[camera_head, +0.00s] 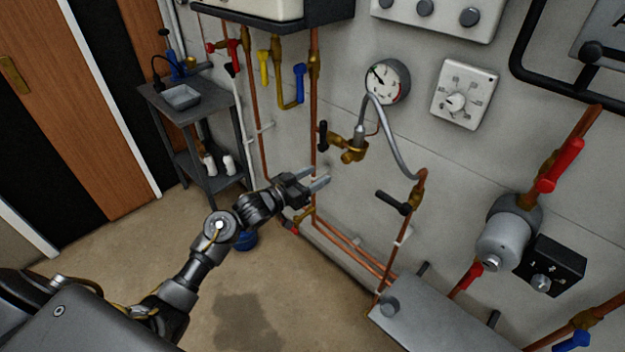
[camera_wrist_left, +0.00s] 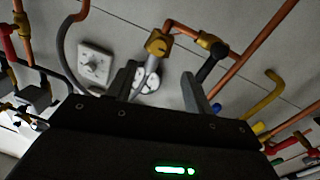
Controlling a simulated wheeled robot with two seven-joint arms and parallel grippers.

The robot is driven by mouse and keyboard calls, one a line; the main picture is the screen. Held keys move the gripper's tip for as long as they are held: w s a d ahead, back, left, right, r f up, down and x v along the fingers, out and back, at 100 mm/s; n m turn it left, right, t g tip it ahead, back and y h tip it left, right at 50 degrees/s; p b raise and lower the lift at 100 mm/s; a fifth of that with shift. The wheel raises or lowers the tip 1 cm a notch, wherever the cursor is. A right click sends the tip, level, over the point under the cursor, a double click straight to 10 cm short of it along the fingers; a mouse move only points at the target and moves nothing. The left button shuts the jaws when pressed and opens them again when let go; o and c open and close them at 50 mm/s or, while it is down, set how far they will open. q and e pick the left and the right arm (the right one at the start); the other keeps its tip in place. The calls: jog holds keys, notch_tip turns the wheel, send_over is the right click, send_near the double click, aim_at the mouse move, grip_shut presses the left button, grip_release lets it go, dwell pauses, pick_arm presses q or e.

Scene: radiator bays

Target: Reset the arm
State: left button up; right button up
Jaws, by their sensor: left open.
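My left gripper (camera_head: 319,179) is open, with two grey fingers apart and nothing between them. It is held out in front of the wall, below a brass valve (camera_head: 350,150) with a black handle. In the left wrist view its fingers (camera_wrist_left: 163,85) point up toward the pipework, and a brass fitting (camera_wrist_left: 158,43) shows beyond them. My left arm (camera_head: 205,245) comes in from the lower left and is stretched toward the wall. My right gripper is in neither view.
Copper pipes (camera_head: 313,120) run down the wall. A flexible grey hose (camera_head: 392,135) curves beside a round gauge (camera_head: 387,81). A black-handled valve (camera_head: 393,202) sticks out at right. A grey box (camera_head: 425,318) stands low. A small grey table (camera_head: 205,112) stands left; the floor is mostly clear.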

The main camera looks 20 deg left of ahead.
pick_arm(q)
jog(key=shift+s, duration=0.1)
dwell(0.5)
jog(key=s+a+f+n+g+y, duration=0.1)
jog(key=s+a+f+g+y, duration=0.15)
jog(key=f, duration=1.05)
jog(key=s+a+f+g+y, duration=0.1)
jog(key=a+f+y, duration=0.25)
jog(key=f, duration=0.85)
jog(key=s+a+f+g+y, duration=0.1)
jog(key=s+f, duration=0.2)
jog(key=f, duration=0.3)
jog(key=s+a+f+g, duration=0.1)
jog(key=s+f, duration=0.3)
jog(key=f, duration=0.1)
jog(key=s+d+f+g+y+b, duration=0.1)
jog(key=s+f+g, duration=0.1)
jog(key=s+f, duration=0.7)
jog(key=s+f+g, duration=0.3)
jog(key=s+f, duration=0.2)
jog(key=s, duration=0.8)
jog(key=s+d+f+g+y+b, duration=0.1)
jog(key=s+f+g, duration=0.1)
jog(key=s+f, duration=0.7)
jog(key=s+d+g, duration=0.2)
jog(key=s, duration=1.2)
jog(key=shift+d+f+h, duration=0.15)
jog(key=shift+d+h, duration=0.15)
jog(key=shift+d, duration=0.1)
